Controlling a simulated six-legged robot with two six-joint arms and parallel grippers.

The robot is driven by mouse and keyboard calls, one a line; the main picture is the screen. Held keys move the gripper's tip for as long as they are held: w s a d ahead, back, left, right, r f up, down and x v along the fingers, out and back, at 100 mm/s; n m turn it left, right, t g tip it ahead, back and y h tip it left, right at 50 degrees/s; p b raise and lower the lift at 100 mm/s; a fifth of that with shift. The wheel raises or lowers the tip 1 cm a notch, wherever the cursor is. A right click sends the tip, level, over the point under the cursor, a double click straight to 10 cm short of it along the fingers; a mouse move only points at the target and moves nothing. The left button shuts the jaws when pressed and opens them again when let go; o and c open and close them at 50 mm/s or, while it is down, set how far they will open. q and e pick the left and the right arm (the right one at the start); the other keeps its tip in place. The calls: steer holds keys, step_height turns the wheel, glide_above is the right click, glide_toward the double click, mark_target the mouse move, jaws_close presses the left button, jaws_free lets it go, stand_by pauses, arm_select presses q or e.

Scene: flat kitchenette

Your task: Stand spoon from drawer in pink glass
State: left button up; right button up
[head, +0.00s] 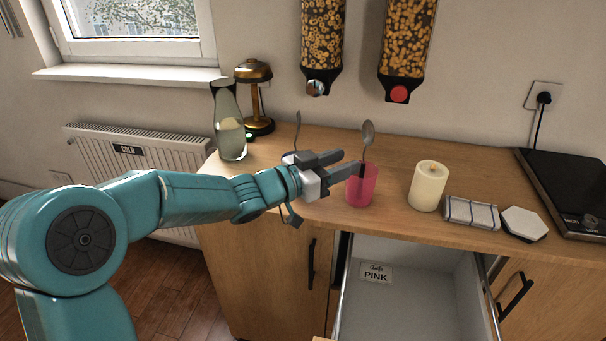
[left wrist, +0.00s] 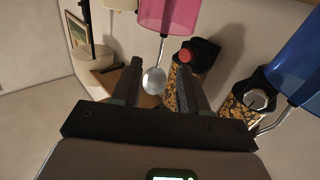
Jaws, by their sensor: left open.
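A pink glass (head: 362,188) stands upright on the wooden counter, with a spoon (head: 368,133) standing in it, bowl up. My left gripper (head: 344,162) is open beside the spoon, just above the glass rim. In the left wrist view, the picture is turned over: the pink glass (left wrist: 168,14) is at the top and the spoon's bowl (left wrist: 154,81) shows between the two open fingers (left wrist: 159,70), not gripped. The drawer (head: 410,300) below is pulled open, with a label reading PINK; its visible floor is bare. My right gripper is not in view.
A second spoon (head: 297,128) rises behind my left gripper; the left wrist view shows it in a blue glass (left wrist: 298,62). A candle (head: 428,186), folded cloth (head: 470,212) and white hexagonal coaster (head: 523,223) stand right. A vase (head: 229,125) and lamp (head: 256,95) stand left.

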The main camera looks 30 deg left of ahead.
arm_select(q)
steer(key=v, duration=1.2)
steer(key=shift+p, duration=0.35)
steer(key=shift+s+r, duration=0.1)
